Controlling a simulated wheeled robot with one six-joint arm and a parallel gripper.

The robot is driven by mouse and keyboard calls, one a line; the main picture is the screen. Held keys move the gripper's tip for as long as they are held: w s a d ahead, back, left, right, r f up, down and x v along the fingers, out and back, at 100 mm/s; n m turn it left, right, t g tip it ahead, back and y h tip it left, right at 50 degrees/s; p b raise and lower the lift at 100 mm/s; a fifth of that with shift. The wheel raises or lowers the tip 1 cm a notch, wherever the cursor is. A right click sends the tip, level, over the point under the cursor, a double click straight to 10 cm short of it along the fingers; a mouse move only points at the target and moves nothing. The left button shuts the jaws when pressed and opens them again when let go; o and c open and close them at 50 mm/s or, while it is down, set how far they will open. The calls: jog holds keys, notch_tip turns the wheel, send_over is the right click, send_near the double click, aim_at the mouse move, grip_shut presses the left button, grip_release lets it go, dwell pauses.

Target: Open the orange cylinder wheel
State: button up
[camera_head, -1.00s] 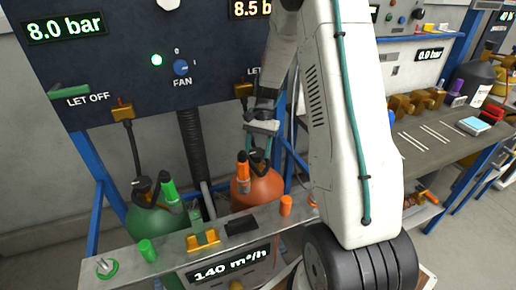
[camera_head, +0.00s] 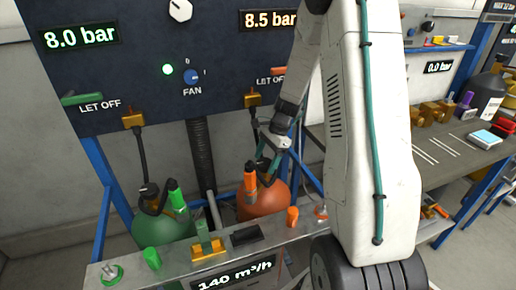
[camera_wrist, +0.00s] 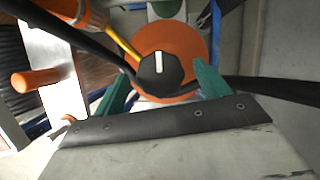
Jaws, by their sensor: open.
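The orange cylinder (camera_head: 264,203) stands behind the front rail, and it also shows in the wrist view (camera_wrist: 195,50). Its wheel is a black round knob (camera_wrist: 160,72) with a white mark, seen from above in the wrist view. The mark points towards the top of that picture. My gripper (camera_head: 265,168) is at the cylinder's top. In the wrist view its green fingers (camera_wrist: 160,88) are open, one on each side of the knob, with gaps between them and it. In the head view the wheel is hidden behind the hoses and gripper.
A green cylinder (camera_head: 160,230) stands to the left. Black hoses (camera_wrist: 275,88) run close to the knob. An orange handle (camera_wrist: 37,81) is at the left in the wrist view. The front rail (camera_head: 130,268) and the panel (camera_head: 140,60) bound the space.

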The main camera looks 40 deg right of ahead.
jog(key=m+t, duration=0.1)
jog(key=m, duration=0.4)
jog(key=shift+s+a+t+h, duration=0.1)
jog(key=shift+s+t+h, duration=0.1)
jog(key=shift+t+h, duration=0.15)
jog(key=m, duration=0.2)
jog(key=m+t+h, duration=0.1)
jog(key=m, duration=0.2)
jog(key=shift+a+m+t+h, duration=0.15)
jog(key=shift+m+t+h, duration=0.1)
jog(key=shift+m, duration=0.05)
jog(key=a+v, duration=0.2)
jog(key=v, duration=0.6)
jog(key=s+a+r+n+g, duration=0.2)
jog(key=s+a+r+n, duration=1.2)
jog(key=n, duration=0.6)
jog(key=shift+a+n, duration=0.3)
jog(key=shift+a, duration=0.25)
jog(key=shift+r, duration=0.1)
jog(key=s+a+r+n+h, duration=0.1)
jog(key=s+r+n+h, duration=0.1)
jog(key=s+n, duration=0.7)
jog(key=shift+s+a+r, duration=0.25)
jog(key=shift+s, duration=0.25)
